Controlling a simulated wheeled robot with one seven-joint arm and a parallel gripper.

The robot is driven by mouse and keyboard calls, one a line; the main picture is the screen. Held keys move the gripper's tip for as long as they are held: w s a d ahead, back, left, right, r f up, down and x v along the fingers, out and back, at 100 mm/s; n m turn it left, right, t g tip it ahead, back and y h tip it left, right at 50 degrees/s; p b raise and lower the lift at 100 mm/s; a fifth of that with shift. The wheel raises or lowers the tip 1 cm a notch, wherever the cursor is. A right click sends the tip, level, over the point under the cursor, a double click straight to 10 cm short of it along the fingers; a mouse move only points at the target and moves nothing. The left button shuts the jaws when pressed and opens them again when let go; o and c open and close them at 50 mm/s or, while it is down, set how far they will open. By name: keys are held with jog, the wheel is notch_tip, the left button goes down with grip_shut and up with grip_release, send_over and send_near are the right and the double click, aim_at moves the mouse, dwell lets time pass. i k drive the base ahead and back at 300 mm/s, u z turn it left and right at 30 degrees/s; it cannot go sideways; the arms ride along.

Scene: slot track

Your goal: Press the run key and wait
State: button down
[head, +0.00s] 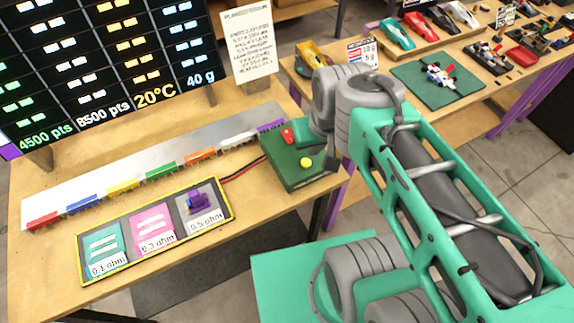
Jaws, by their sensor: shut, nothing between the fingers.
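A green control box (290,171) sits at the right end of the near table. On it are a red key (287,136) at the back and a yellow round button (306,162) nearer the front; I cannot tell which is the run key. Red and black wires run from the box to the left. My arm stands just right of the box, and its grey joints overlap the box's back right side. My gripper is not visible; the arm hides that area.
A yellow-edged tray (160,262) has teal, pink and grey places marked in ohms, with a purple part (201,200) on the grey one. A white track (110,180) with coloured blocks lies behind it. A dark display (110,60) stands behind. Model cars (440,76) fill another table.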

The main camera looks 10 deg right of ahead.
aim_at(306, 163)
jog(key=u, duration=1.7)
jog(key=k, duration=0.5)
jog(key=z, duration=1.4)
jog(key=i, duration=0.55)
jog(key=u, duration=0.2)
